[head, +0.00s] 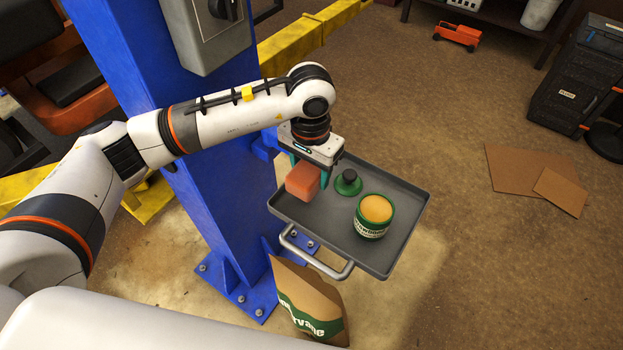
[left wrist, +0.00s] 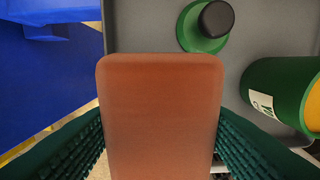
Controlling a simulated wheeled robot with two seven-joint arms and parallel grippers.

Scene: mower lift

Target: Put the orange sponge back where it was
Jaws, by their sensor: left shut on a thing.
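The orange sponge (head: 304,184) is a block at the left end of the grey tray (head: 400,255) in the head view. My left gripper (head: 309,172) reaches down over it from above. In the left wrist view the sponge (left wrist: 160,115) fills the middle, between the two dark green ribbed fingers (left wrist: 160,150). The fingers are shut on its sides. I cannot tell whether its underside touches the tray. My right gripper is not in view.
A green lid with a black knob (head: 348,183) and an open green tin with yellow-orange contents (head: 373,216) stand on the tray. A blue post (head: 210,150) rises left of it. A paper bag (head: 308,300) stands below the tray's front handle (head: 318,262).

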